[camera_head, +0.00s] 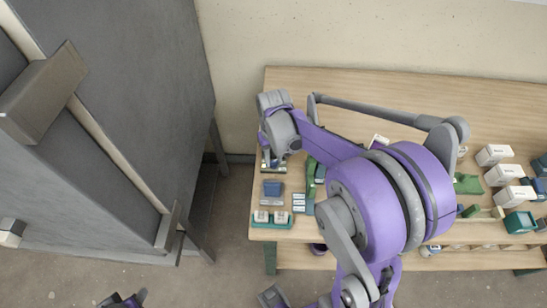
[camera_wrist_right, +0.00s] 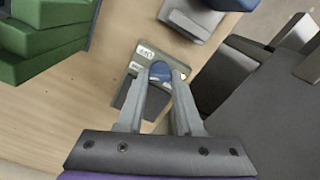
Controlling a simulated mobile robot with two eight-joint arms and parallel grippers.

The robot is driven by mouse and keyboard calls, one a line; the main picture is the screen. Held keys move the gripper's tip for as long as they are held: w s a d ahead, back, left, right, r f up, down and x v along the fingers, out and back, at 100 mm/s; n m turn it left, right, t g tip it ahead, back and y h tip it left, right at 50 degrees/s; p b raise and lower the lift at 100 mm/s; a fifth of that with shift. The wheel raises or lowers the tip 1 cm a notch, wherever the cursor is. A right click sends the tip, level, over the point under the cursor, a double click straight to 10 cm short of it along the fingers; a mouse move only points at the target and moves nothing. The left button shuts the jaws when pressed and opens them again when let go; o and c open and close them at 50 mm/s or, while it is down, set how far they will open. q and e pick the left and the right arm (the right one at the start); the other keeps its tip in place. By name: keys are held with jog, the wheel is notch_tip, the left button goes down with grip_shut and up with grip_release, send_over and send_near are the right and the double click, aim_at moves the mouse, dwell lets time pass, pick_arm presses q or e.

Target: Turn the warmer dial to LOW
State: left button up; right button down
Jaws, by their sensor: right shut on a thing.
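The warmer dial (camera_wrist_right: 160,71) is a blue knob in the right wrist view. It sits on a small grey-green panel (camera_wrist_right: 178,62) with white labels, whose lettering is too small to read surely. My right gripper (camera_wrist_right: 161,82) has its two grey fingers on either side of the dial and is shut on it. The dial's pointer and exact setting are hidden or too small to tell. In the head view my right gripper (camera_head: 271,161) reaches down at the table's left end, and the dial is hidden there.
The wooden table (camera_head: 350,82) holds a blue block on a grey base (camera_head: 272,188), a teal tray (camera_head: 259,224) and white boxes (camera_head: 494,155). Green blocks (camera_wrist_right: 45,40) stand beside the panel. A large grey cabinet (camera_head: 140,70) stands left; a floor gap separates it from the table.

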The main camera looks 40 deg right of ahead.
aim_at(273, 161)
dwell(0.5)
jog(key=c, duration=0.6)
grip_release()
jog(key=shift+o, duration=0.2)
jog(key=shift+r, duration=0.1)
notch_tip(273, 161, up, 11)
jog(key=p, duration=0.1)
jog(key=shift+a, duration=0.1)
jog(key=s+a+f+n+t, duration=0.1)
jog(key=s+a, duration=0.3)
jog(key=s+a+f+n+t+p, duration=0.1)
jog(key=s+a+t, duration=0.1)
jog(key=s+a, duration=0.2)
jog(key=s+a+f+n+t, duration=0.1)
jog(key=s+a+f+t, duration=0.1)
jog(key=s+a, duration=0.2)
jog(key=shift+s+a+f+p, duration=0.15)
jog(key=shift+a+p, duration=0.15)
jog(key=shift+a, duration=0.4)
